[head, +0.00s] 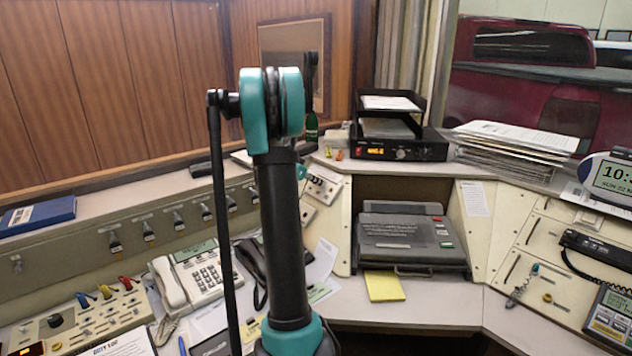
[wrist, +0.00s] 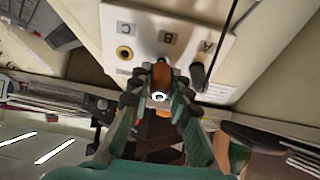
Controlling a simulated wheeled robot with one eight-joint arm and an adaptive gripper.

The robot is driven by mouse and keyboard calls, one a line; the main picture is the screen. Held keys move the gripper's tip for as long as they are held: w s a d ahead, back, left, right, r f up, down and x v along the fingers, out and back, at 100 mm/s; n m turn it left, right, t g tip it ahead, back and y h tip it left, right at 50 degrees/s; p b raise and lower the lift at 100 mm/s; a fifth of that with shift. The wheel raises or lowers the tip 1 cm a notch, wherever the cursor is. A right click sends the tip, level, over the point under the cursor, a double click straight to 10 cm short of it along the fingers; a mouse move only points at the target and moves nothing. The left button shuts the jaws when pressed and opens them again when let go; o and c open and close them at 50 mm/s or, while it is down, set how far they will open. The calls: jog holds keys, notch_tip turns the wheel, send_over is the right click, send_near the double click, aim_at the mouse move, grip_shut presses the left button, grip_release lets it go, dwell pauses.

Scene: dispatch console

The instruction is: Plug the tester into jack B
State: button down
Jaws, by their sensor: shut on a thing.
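My gripper (wrist: 158,100) is shut on the orange tester (wrist: 161,74), which has a pale round end facing the wrist camera. In the wrist view the tester lies in front of the white jack panel (wrist: 140,17), in line below the letter B. Jack B itself is hidden behind the tester and fingertips, so I cannot tell whether the tip touches it or is inside. Jack C (wrist: 124,53), with a yellow ring, is bare to the left. A black plug (wrist: 198,75) sits below the letter A to the right. In the head view my arm hides most of the gripper and the tester.
A black cable (wrist: 232,22) runs up from the plug at A, close to the right finger. In the head view a telephone (head: 190,275), a grey machine (head: 411,238) and a paper tray stack (head: 390,118) stand on the console.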

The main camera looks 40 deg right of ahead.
jog(key=shift+d+f, duration=0.45)
jog(key=shift+f, duration=0.05)
dwell(1.8)
jog(key=c, duration=0.9)
grip_release()
jog(key=d+r+v, duration=0.1)
jog(key=v, duration=0.6)
jog(key=shift+r, duration=0.15)
dwell(0.6)
